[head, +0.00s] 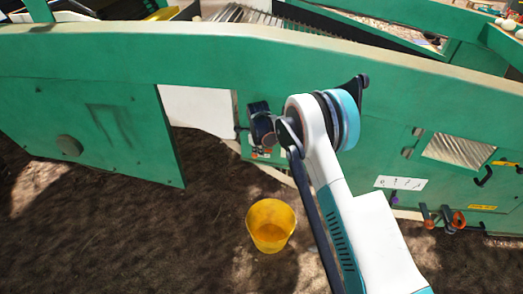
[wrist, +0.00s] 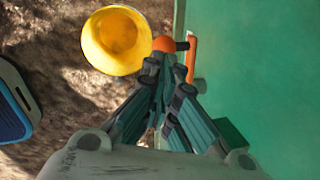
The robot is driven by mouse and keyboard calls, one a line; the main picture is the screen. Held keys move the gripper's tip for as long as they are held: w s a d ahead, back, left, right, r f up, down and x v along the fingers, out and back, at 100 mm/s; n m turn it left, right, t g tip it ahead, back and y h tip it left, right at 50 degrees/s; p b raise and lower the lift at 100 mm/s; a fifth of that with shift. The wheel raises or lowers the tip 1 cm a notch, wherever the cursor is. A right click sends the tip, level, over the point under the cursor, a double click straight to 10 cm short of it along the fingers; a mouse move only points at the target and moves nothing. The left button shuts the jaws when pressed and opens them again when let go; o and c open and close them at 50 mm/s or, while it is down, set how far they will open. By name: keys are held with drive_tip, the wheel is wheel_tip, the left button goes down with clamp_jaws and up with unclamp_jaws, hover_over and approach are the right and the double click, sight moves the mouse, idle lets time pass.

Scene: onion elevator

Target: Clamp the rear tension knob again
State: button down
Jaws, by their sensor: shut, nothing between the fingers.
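In the wrist view an orange round knob (wrist: 165,44) with a dark stem sits just beyond my fingertips, close to the green panel. An upright orange bar (wrist: 191,58) is beside it on the right. I cannot tell for sure that this knob is the rear tension knob. My gripper (wrist: 162,68) is shut and empty, its tips pointing at the knob; I cannot tell whether they touch it. In the head view my arm covers much of this place.
A yellow bucket (head: 270,226) stands on the brown ground near the machine; it also shows in the wrist view (wrist: 116,40). The green machine side (head: 90,110) runs across the picture. More orange knobs (head: 445,216) are low at the right. Ground left of the bucket is clear.

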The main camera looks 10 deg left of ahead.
drive_tip(key=shift+a+f, duration=0.2)
drive_tip(key=shift+a, duration=0.05)
idle(0.6)
